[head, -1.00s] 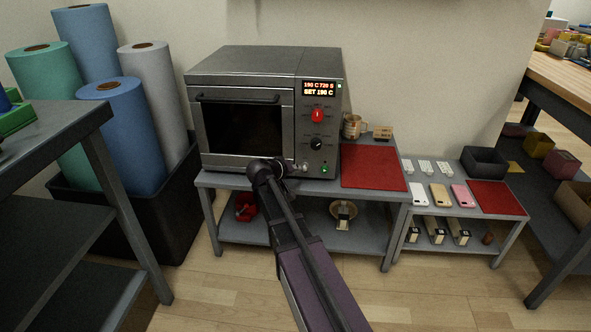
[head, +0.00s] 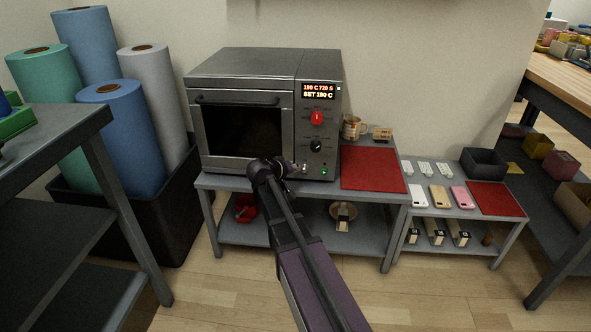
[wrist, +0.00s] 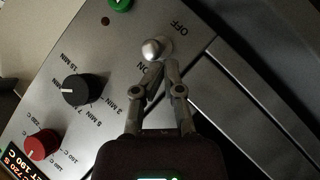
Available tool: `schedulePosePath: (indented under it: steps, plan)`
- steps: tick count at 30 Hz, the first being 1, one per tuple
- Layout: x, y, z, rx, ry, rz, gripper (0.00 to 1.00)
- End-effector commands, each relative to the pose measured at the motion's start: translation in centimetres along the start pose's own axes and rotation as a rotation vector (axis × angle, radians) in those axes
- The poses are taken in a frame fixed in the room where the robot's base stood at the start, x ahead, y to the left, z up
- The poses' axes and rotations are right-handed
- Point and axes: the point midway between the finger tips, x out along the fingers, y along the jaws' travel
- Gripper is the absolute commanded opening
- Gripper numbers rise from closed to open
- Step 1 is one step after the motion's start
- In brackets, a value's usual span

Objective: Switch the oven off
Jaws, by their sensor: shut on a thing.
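The oven (head: 245,65) is a grey metal box on a low table, its door shut. Its lit display (head: 319,90) shows red and pale text, including SET 190 C. A silver toggle switch (wrist: 152,50) sits on the lower panel between printed OFF and ON labels. My gripper (wrist: 153,70) is shut on the switch, its fingertips at the ON side of the rounded metal tip. In the head view my gripper (head: 292,168) is at the oven's lower front, and the dark wrist hides part of it.
A red knob (wrist: 41,145), a black knob (wrist: 84,89) and a green button (wrist: 121,4) are close by on the panel. Floor in front is clear.

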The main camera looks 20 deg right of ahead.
Motion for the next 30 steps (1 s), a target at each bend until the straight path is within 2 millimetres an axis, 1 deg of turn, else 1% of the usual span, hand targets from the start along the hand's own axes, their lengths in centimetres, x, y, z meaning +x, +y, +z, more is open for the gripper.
schedulePosePath:
  steps: [1, 6, 22, 30]
  plan:
    - [-0.2, 0.3, -0.2, 0.000, -0.001, 0.001, 0.00]
    - [-0.4, 0.7, -0.4, 0.000, -0.001, 0.001, 0.00]
    - [-0.5, 0.7, -0.4, 0.000, -0.002, 0.001, 0.00]
    - [-1.2, 0.9, -1.6, 0.000, -0.002, 0.001, 0.00]
